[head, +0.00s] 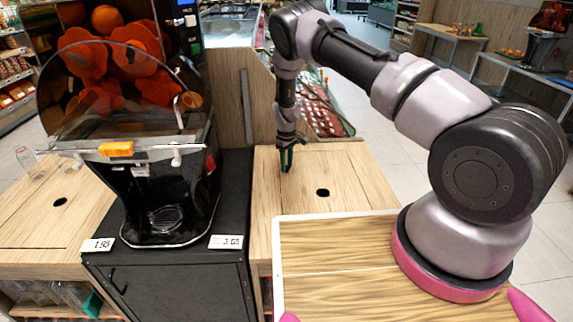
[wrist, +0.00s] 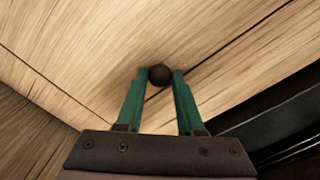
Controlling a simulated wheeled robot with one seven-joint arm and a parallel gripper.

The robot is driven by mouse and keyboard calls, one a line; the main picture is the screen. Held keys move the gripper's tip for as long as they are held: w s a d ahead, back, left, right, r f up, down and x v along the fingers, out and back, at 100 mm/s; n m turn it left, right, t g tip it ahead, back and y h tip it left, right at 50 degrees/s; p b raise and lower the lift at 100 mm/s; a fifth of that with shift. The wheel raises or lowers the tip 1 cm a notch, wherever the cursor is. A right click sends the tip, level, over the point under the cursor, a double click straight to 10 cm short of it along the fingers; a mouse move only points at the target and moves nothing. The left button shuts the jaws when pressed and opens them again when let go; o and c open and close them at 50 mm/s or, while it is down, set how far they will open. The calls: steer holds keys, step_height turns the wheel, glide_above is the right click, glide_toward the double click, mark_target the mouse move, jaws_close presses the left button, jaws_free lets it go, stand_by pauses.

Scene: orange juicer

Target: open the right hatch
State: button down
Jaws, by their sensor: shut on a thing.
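The right hatch (head: 350,175) is a light wood panel in the counter right of the juicer, lying flat, with a dark round spot (head: 323,193) in it. My gripper (head: 286,168) points down at the counter's left part, left of and behind that spot. In the wrist view its green fingertips (wrist: 160,76) are closed on a small dark round knob (wrist: 159,74) against the wood. The knob sits near a seam between panels. In the head view the knob is hidden by the fingers.
The orange juicer (head: 165,210) stands on a black cabinet (head: 180,285) at left, close to my gripper. A wooden board (head: 232,105) rises behind the counter. Another wooden counter (head: 35,225) with a dark spot lies at far left. Open floor (head: 395,150) is at right.

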steer(key=shift+r, duration=0.1)
stand_by(0.5)
steer(key=d+r+y, duration=0.4)
steer(key=d+r, duration=0.1)
steer(key=r, duration=0.3)
steer(key=d+r+y, duration=0.4)
steer(key=r, duration=0.5)
steer(key=d+r+y, duration=0.3)
steer(key=d+y, duration=0.1)
steer(key=d, duration=0.6)
steer(key=d+r+y, duration=0.3)
steer(key=d+y, duration=0.1)
steer(key=d, duration=0.6)
steer(key=shift+r, duration=0.4)
